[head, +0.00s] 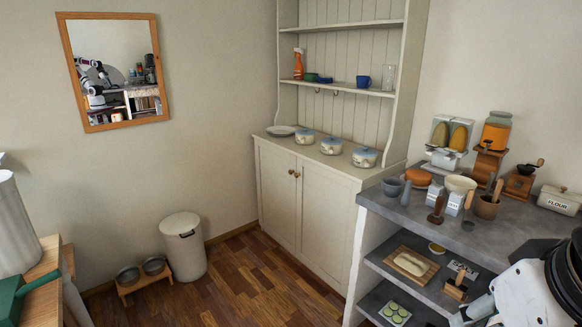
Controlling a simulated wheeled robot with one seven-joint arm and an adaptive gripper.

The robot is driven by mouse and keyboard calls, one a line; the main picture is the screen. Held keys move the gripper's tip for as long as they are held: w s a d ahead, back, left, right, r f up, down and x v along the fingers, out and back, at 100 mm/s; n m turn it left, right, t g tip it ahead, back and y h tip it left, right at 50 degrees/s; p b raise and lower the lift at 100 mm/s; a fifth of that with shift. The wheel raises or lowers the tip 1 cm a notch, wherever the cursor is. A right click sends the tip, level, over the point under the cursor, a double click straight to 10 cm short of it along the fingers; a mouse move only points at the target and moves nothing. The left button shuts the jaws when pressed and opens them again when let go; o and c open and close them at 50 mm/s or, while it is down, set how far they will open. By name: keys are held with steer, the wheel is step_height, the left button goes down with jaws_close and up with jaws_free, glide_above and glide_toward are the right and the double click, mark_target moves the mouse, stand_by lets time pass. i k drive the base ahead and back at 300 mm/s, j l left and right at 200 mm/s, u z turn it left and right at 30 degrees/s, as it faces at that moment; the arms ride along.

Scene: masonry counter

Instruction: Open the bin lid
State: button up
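The bin (183,255) is a cream upright cylinder. It stands on the wooden floor by the wall, left of the tall cabinet. Its lid (178,222) is a flat, cream round top that looks closed, and a small dark handle or slot shows on the front just below the rim. The inside of the bin is hidden. A white and black part of my own arm fills the lower right corner, far from the bin. My gripper's fingertips cannot be made out.
A wooden stand with two metal bowls (128,275) sits left of the bin. The cream cabinet (275,185) stands to its right. A stone counter (440,222) with shelves and many kitchen items fills the right. Bare wooden floor (240,285) lies in front.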

mark_target(180, 224)
steer(key=i+j+u, duration=0.15)
steer(key=i+u, duration=0.2)
steer(key=i, duration=0.25)
steer(key=i+u, duration=0.35)
steer(key=i, duration=0.25)
steer(key=i+l+u, duration=0.15)
steer(key=i+u, duration=0.25)
steer(key=i, duration=0.2)
steer(key=i+j+u, duration=0.1)
steer(key=i+j, duration=0.15)
steer(key=i, duration=0.3)
steer(key=i+j+u, duration=0.1)
steer(key=i, duration=0.45)
steer(key=i+j+u, duration=0.1)
steer(key=i+j, duration=0.2)
steer(key=i, duration=0.25)
